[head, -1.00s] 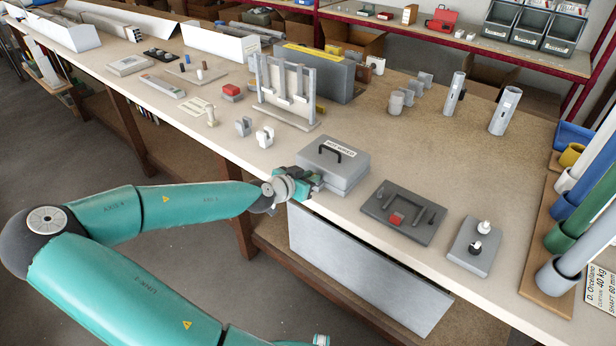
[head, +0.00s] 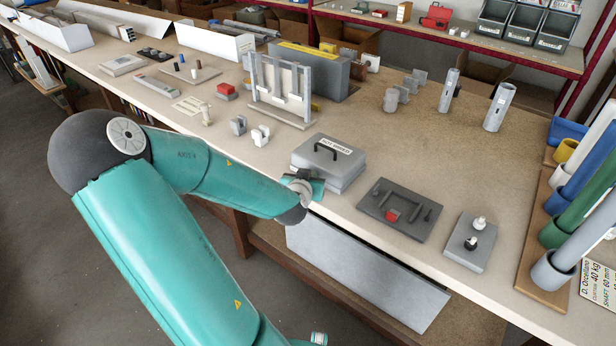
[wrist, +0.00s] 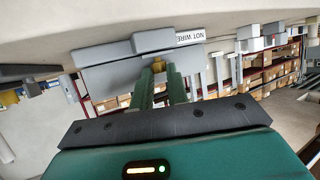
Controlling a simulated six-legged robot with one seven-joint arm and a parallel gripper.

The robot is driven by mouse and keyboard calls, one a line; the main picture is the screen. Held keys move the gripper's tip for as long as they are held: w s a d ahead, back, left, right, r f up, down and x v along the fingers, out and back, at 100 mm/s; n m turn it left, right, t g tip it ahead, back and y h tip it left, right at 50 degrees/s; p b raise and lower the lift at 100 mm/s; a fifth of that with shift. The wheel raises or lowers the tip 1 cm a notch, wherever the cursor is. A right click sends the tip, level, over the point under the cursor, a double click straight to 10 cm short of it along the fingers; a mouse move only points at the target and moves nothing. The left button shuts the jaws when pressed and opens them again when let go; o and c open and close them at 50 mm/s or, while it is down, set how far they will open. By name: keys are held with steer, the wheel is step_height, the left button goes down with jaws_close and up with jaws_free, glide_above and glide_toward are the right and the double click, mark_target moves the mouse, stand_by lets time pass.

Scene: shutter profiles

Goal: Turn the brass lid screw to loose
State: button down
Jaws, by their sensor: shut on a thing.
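A grey box with a black handle and a label (head: 330,152) sits near the bench's front edge in the head view. In the wrist view the same grey box (wrist: 115,52) appears upside down, with its label partly readable as "NOT WIRED". The brass lid screw (wrist: 158,66) shows as a small yellowish piece at the box's front face, between my fingertips. My gripper (wrist: 159,76) is shut on it.
A dark grey plate with a red block (head: 400,212) lies right of the box. White and grey clips (head: 260,135) stand to the left. A grey panel (head: 365,275) hangs below the bench edge.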

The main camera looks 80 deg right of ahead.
steer(key=c, duration=1.6)
jaws_free()
steer(key=shift+c, duration=0.2)
